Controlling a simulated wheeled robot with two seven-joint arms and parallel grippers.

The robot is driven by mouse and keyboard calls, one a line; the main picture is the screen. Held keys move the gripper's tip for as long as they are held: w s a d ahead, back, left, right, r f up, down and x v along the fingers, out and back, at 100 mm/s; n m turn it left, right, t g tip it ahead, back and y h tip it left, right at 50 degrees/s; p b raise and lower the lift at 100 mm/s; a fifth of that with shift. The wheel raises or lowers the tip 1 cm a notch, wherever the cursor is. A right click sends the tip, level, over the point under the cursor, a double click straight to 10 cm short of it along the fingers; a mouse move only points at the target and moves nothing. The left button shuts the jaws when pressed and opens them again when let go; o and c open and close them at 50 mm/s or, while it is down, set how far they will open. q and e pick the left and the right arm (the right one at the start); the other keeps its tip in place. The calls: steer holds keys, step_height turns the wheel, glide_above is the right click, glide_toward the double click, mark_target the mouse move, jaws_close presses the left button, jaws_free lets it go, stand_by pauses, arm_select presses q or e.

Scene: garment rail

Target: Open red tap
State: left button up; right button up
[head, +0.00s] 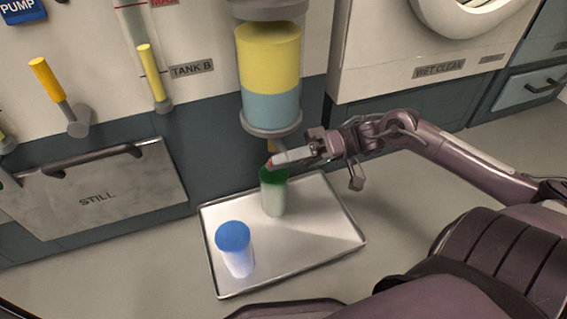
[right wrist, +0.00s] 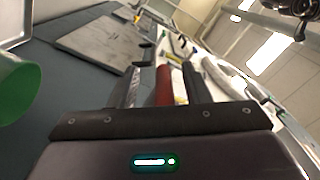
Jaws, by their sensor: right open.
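The red tap's handle (head: 271,164) shows as a small red bit below the glass tank, at the tip of my right gripper (head: 292,157). In the right wrist view the red handle (right wrist: 163,88) is a red bar lying between the two open fingers of that gripper (right wrist: 160,75). The fingers stand on either side of it; I cannot tell whether either touches it. Most of the tap is hidden behind the gripper in the head view. My left gripper is not in view.
A tank (head: 270,70) with yellow and blue-grey layers hangs above the tap. A metal tray (head: 310,240) below holds a green-topped cup (head: 273,195) and a blue-topped cup (head: 236,250). Yellow levers (head: 47,78) and a STILL panel (head: 95,195) are at left.

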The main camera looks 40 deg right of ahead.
jaws_close()
